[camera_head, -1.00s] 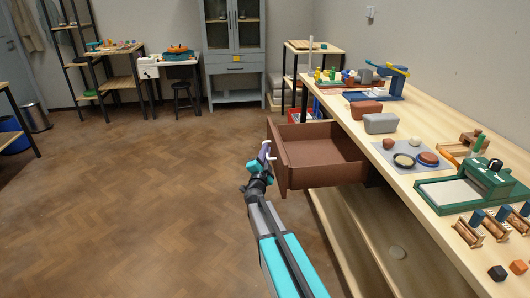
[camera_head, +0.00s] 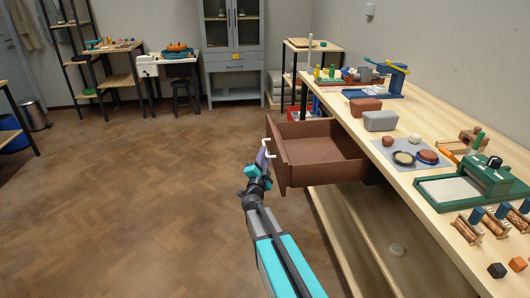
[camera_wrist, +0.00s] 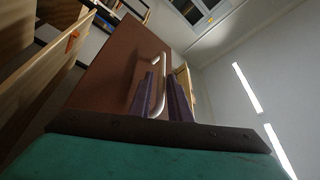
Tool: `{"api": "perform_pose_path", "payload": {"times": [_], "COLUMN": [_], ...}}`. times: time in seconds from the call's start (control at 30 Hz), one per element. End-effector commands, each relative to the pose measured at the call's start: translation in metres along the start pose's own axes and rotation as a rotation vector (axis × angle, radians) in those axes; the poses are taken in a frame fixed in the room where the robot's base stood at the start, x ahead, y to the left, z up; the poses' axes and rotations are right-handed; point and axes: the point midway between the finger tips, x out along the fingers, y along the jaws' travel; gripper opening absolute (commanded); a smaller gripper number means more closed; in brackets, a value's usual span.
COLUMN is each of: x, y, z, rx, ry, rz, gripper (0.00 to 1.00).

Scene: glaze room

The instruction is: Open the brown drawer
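The brown drawer (camera_head: 322,170) is pulled out from under the wooden workbench, and its empty inside shows. Its white bar handle (camera_head: 267,147) is on the front panel and shows in the wrist view (camera_wrist: 162,85) too. My gripper (camera_head: 262,160) is right at the handle, in front of the drawer. In the wrist view its purple fingers (camera_wrist: 165,100) stand apart, one on each side of the handle bar, with a gap beside the bar. It looks open; the exact contact is hard to see.
The workbench (camera_head: 415,165) on the right carries a green press (camera_head: 470,185), a grey block (camera_head: 380,121), a blue tool (camera_head: 380,88) and small items. A lower shelf (camera_head: 365,240) lies under the drawer. The floor (camera_head: 130,190) to the left is clear. Shelves and a grey cabinet (camera_head: 234,50) stand behind.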

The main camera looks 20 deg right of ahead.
Motion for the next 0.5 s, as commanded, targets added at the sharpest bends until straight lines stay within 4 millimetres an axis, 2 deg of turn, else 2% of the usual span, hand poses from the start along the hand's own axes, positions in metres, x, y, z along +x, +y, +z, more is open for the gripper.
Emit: {"api": "perform_pose_path", "payload": {"times": [0.03,0.5], "x": [-0.008,-0.061], "y": [0.0,-0.001], "z": [-0.001,-0.001], "rx": [0.0,0.0], "ry": [-0.001,0.0], "rz": [0.0,-0.001], "gripper": [0.17,0.17]}}
